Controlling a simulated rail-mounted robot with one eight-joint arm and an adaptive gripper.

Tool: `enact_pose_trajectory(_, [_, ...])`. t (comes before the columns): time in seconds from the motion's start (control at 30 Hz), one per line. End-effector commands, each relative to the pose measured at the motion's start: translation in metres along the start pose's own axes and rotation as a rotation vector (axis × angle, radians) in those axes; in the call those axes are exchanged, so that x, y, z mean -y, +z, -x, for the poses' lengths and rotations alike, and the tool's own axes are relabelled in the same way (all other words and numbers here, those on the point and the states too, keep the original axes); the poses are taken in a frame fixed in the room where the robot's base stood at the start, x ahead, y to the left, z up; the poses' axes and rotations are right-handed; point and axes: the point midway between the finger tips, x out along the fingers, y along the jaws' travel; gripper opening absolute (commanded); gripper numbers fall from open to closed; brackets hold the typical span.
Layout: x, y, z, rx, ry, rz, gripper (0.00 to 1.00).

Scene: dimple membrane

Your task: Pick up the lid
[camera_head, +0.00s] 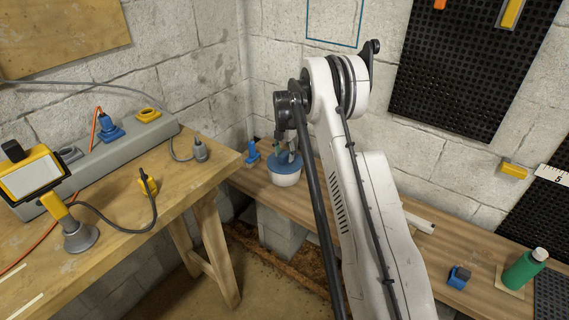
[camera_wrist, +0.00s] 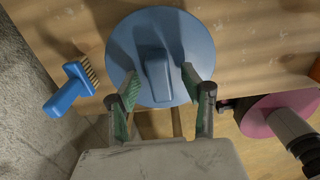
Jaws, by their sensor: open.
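The blue round lid (camera_wrist: 185,40) lies below my gripper in the wrist view, with a raised blue handle (camera_wrist: 153,72) near its middle. In the head view the lid (camera_head: 290,160) sits on a white pot (camera_head: 286,179) on the low wooden bench. My gripper (camera_wrist: 161,84) is open, with its green-padded fingers spread to the left and right of the handle. The fingertips overlap the lid in the picture; I cannot tell whether they touch it. In the head view my arm mostly hides the gripper.
A blue brush (camera_wrist: 68,92) lies left of the lid. A pink round object (camera_wrist: 262,112) with a grey cylinder is at right. The bench (camera_head: 452,240) carries a green bottle (camera_head: 524,270) and a small blue block (camera_head: 459,277). A wooden table (camera_head: 110,240) stands left.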

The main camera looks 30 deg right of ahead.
Motion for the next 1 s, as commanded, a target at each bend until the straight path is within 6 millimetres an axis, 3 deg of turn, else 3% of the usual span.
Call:
enact_pose_trajectory(0.1, [0.0003, 0.0003, -0.0108, 0.000, 0.000, -0.001, 0.43])
enact_pose_trajectory(0.3, [0.0003, 0.0002, -0.0105, 0.000, 0.000, 0.000, 0.43])
enact_pose_trajectory(0.63, [0.0003, 0.0002, -0.0105, 0.000, 0.000, 0.000, 0.00])
enact_pose_trajectory(1.0, [0.0003, 0.0002, -0.0073, 0.000, 0.000, 0.000, 0.00])
